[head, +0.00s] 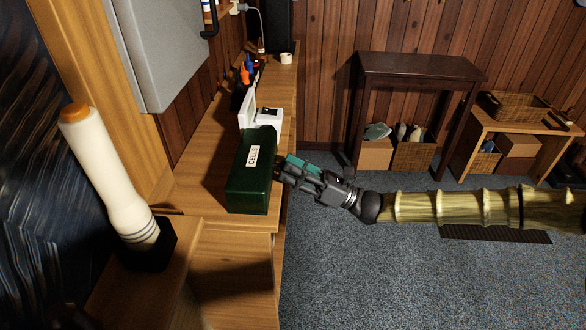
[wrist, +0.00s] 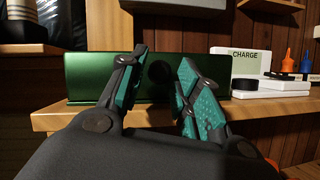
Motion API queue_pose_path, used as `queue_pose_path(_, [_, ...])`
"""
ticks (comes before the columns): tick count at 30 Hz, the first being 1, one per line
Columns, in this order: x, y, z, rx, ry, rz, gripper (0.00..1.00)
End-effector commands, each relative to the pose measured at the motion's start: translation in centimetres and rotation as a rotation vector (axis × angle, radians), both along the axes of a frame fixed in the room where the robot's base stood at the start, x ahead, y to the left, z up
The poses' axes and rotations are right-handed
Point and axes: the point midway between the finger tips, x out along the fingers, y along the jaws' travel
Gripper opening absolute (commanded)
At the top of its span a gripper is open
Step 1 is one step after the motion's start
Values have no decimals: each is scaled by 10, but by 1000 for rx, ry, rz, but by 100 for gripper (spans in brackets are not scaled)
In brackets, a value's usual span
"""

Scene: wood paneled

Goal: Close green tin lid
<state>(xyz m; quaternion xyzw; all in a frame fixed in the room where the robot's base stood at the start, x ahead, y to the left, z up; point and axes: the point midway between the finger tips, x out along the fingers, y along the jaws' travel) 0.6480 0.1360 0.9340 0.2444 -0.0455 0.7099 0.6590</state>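The green tin (head: 248,190) is a long box with a white "CELLS" label, standing on a wooden counter. In the wrist view the tin (wrist: 215,72) spans the middle of the picture, with a dark round spot (wrist: 158,76) on its face. I cannot tell how far its lid is open. My gripper (head: 282,169) is at the tin's right side in the head view, level with its upper part. In the wrist view the fingers (wrist: 158,82) are spread apart with nothing between them, in front of the tin's face. Contact with the tin is unclear.
White boxes (head: 268,117), one marked "CHARGE" in the wrist view (wrist: 235,62), stand behind the tin. Orange and blue bottles (head: 245,75) are farther back. A white lamp-like column (head: 108,175) stands at left. Carpet (head: 400,285) is open right of the counter (head: 225,260).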

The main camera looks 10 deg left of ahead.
Motion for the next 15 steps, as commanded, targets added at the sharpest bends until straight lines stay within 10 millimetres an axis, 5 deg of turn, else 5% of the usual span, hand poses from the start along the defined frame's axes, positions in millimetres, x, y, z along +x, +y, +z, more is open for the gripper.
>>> queue_pose_path(15, [1,-7,-2,2,0,-1,49])
